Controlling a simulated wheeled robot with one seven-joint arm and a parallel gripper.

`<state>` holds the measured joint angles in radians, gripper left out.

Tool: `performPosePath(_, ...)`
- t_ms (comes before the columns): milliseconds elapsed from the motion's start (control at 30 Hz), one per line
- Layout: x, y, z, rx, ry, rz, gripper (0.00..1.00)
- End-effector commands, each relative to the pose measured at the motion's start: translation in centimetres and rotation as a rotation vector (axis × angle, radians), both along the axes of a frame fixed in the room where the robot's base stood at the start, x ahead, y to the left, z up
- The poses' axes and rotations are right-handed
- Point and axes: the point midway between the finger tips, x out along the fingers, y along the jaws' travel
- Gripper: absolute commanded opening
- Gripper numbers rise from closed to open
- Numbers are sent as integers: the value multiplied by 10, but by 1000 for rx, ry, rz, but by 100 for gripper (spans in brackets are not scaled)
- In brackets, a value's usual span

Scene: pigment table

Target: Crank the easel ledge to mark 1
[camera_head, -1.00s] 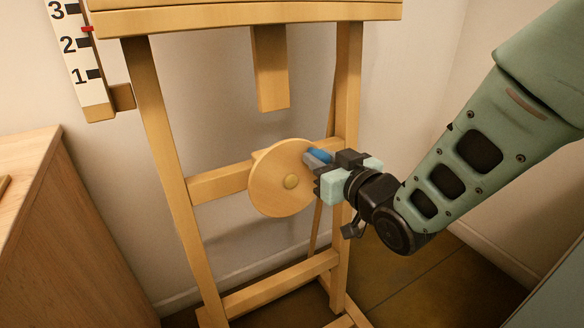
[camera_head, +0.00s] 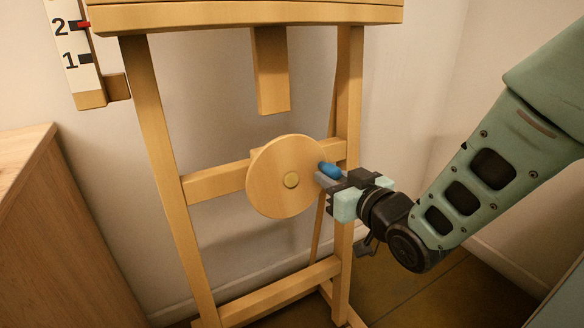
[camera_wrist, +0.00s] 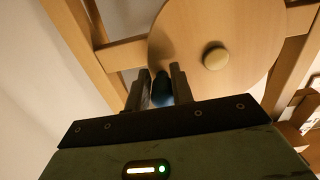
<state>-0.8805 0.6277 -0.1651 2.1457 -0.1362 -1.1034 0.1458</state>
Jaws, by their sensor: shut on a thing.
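The crank is a round wooden disc (camera_head: 275,185) on the easel's crossbar, with a pale hub and a blue handle (camera_head: 330,170) at its right edge. My gripper (camera_head: 329,177) is shut on the blue handle from the right. In the wrist view the blue handle (camera_wrist: 161,90) sits between my two dark fingers, in front of the disc (camera_wrist: 240,30). The easel ledge (camera_head: 250,15) crosses the top of the head view. The white scale (camera_head: 80,70) at upper left shows marks 2 and 1. The red pointer (camera_head: 84,24) is about level with mark 2.
A wooden cabinet (camera_head: 60,240) stands at the lower left. The easel legs (camera_head: 172,180) flank the crank, with a lower crossbar (camera_head: 280,290) beneath. A wall is close behind. Open floor shows at the lower right.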

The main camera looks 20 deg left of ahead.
Motion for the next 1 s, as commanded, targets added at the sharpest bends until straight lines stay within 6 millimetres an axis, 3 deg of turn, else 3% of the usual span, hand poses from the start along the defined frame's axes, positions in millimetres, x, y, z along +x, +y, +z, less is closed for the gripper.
performPosePath(67, -5, 3, -10, -3, 4, 14, 3)
performPosePath(433, -2, 2, -7, 4, -3, 9, 0)
performPosePath(800, -5, 0, -38, 2, -1, 6, 0)
performPosePath(1000, -6, 0, -41, 2, -2, 5, 0)
